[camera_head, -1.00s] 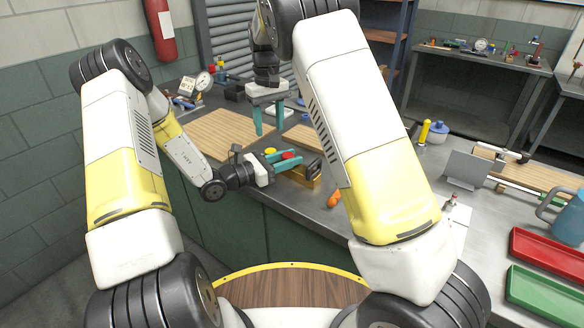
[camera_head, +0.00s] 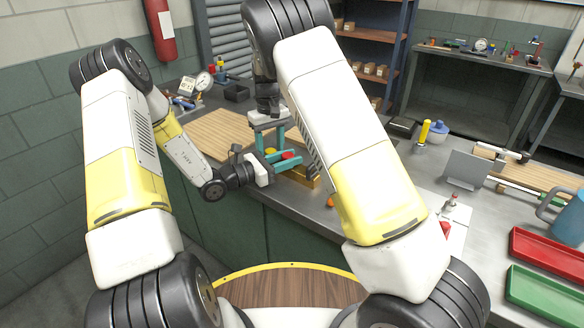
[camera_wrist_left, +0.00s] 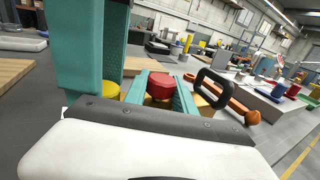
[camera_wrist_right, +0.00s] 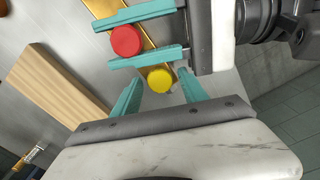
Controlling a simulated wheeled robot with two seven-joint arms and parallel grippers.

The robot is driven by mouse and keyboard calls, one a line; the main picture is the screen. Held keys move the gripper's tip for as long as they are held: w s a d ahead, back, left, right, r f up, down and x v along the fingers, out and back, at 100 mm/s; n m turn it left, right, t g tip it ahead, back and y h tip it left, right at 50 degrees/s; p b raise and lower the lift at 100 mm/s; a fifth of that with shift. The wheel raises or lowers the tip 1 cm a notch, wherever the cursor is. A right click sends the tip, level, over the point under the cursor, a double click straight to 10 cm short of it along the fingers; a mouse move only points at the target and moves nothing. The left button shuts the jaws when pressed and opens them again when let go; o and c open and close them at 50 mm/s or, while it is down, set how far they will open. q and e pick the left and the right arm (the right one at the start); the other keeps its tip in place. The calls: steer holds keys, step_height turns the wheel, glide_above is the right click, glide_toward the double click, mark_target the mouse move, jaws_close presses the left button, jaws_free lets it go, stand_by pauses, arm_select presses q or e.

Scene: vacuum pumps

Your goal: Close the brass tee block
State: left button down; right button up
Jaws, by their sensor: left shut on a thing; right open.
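The brass tee block (camera_head: 306,178) stands near the bench's front edge. It carries a red knob (camera_wrist_right: 126,40) and a yellow knob (camera_wrist_right: 160,78). My left gripper (camera_head: 282,160) is shut on the block, with its teal fingers across it on either side of the red knob. The exact contact is hidden. My right gripper (camera_wrist_right: 158,82) is open and points down over the block, its fingertips to either side of the yellow knob. In the left wrist view, one right finger rises close beside the yellow knob (camera_wrist_left: 111,90). Whether it touches is unclear.
A wooden board (camera_head: 212,132) lies behind the block. A black loop handle (camera_wrist_left: 213,87) and an orange item (camera_wrist_left: 240,110) are close by in the left wrist view. A red tray (camera_head: 545,255) and a green tray (camera_head: 540,293) are at the right.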

jaws_close()
stand_by(0.3)
steer(key=shift+o, duration=0.7)
jaws_free()
step_height(320, 180, up, 12)
